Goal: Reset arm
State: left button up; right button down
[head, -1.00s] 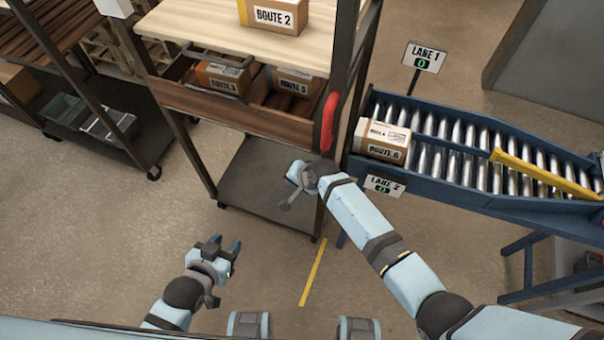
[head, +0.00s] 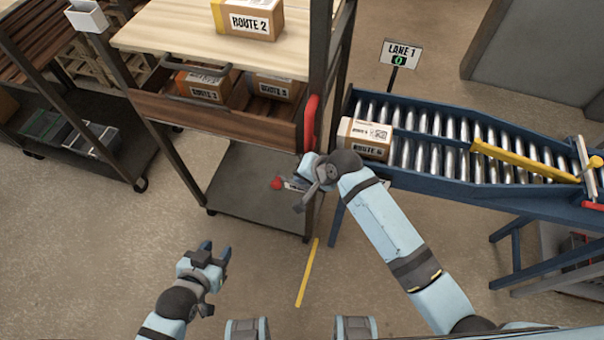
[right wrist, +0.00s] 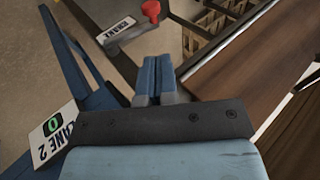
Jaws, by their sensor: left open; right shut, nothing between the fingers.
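My left gripper (head: 214,255) is at the lower left of the head view, over bare floor, open and empty. My right arm reaches up from the lower right to the front right corner of the shelf cart. A grey crank arm with a red knob (right wrist: 151,10) lies beyond the fingertips; the knob also shows in the head view (head: 277,184).
The cart's wooden top (head: 190,40) holds a Route 2 box (head: 247,17); its drawer (head: 215,120) holds two boxes. A roller conveyor (head: 440,150) at right carries a Route 6 box (head: 365,139) and a yellow bar (head: 520,160). Floor (head: 90,250) at left is clear.

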dwell(0.3)
jog(key=s+d+n+t+h+p, duration=0.3)
jog(key=s+d+n+t, duration=0.4)
jog(key=s+d, duration=1.1)
jog(key=shift+s+d, duration=0.25)
jog(key=shift+s, duration=0.1)
jog(key=shift+r, duration=0.1)
